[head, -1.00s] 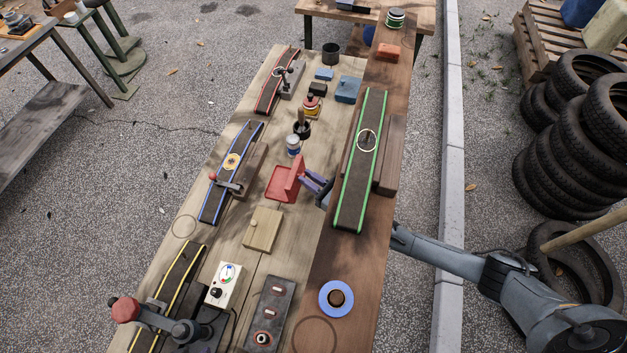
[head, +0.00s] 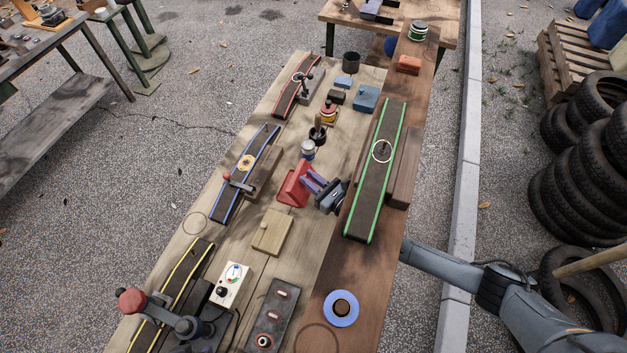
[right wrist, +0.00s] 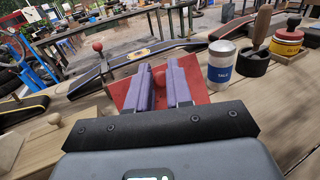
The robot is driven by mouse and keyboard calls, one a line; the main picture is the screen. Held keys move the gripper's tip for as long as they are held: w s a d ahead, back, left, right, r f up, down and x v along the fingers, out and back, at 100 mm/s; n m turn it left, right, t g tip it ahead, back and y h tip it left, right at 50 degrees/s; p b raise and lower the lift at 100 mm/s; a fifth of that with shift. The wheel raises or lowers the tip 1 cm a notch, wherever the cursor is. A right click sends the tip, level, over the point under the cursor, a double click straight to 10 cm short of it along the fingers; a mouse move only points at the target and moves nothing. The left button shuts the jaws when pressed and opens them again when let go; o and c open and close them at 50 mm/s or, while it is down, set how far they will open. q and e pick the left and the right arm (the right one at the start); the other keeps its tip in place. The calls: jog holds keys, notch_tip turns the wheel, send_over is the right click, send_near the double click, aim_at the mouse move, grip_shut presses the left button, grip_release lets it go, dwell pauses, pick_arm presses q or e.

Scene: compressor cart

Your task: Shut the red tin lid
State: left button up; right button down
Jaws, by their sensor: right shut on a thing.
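The red tin (head: 283,196) stands on the wooden bench near its middle. Its red lid (head: 298,173) is tilted up over the tin, not flat. My right gripper (head: 308,184) reaches in from the right and is shut on the lid. The fingers hide part of the lid, and the inside of the tin cannot be seen. My left gripper is not in view.
A white-and-blue can (head: 308,149) stands just behind the tin, with a dark pot (head: 318,136) beyond. A wooden box (head: 271,232) lies in front. A blue-edged track (head: 246,172) is to the left, a green-edged one (head: 376,172) to the right.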

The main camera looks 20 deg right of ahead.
jog(key=shift+w+a+r, duration=0.1)
jog(key=shift+a+r, duration=0.15)
jog(key=shift+r, duration=0.3)
jog(key=c, duration=1.4)
grip_release()
jog(key=shift+o, duration=0.4)
jog(key=shift+w+a+f, duration=0.1)
jog(key=shift+w+a, duration=0.1)
jog(key=shift+w, duration=0.05)
jog(key=v, duration=1)
jog(key=shift+s+d+p, duration=0.2)
jog(key=shift+s+p, duration=0.15)
